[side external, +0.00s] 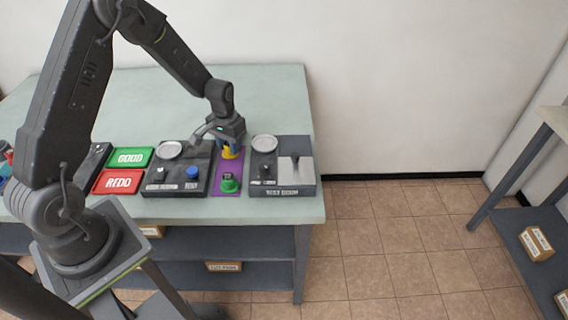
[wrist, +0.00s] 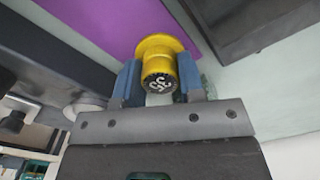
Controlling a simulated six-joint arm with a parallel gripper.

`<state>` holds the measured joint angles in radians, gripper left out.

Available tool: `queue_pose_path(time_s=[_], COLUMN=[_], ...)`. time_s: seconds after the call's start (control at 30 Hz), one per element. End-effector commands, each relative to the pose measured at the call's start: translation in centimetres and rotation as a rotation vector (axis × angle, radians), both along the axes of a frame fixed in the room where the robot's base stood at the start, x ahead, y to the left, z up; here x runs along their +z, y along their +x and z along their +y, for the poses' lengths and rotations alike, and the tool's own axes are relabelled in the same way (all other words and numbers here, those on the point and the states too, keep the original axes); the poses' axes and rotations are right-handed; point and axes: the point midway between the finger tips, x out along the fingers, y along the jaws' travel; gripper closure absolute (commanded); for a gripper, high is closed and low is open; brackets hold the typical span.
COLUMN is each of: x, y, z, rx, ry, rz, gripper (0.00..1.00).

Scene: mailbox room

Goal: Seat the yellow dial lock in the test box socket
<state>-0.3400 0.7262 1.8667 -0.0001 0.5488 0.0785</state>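The yellow dial lock (wrist: 160,62) has a wide flange and a narrower knob with a black, white-marked face. In the side view it (side external: 229,152) is at the far part of the purple mat; whether it touches the mat is unclear. My gripper (wrist: 160,80) has its blue fingers on both sides of the knob, apparently touching it. In the side view my gripper (side external: 230,142) points down over the lock.
A green dial lock (side external: 230,184) stands at the near end of the purple mat (side external: 220,190). Another dark box (side external: 180,158) with a blue knob (side external: 193,173) stands left of the mat. Green (side external: 131,157) and red (side external: 118,181) trays lie farther left. The table behind is clear.

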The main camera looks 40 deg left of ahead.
Motion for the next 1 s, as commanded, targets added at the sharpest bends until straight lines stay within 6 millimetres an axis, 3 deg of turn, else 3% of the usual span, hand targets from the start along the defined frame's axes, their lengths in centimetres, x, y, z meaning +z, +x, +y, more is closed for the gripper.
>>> queue_pose_path(time_s=[0.17,1.0], x=[0.0,4.2], y=[0.0,0.0], z=[0.0,0.0], rx=[0.000,0.000], ry=[0.000,0.000], rz=[-0.001,-0.001], gripper=[0.88,0.89])
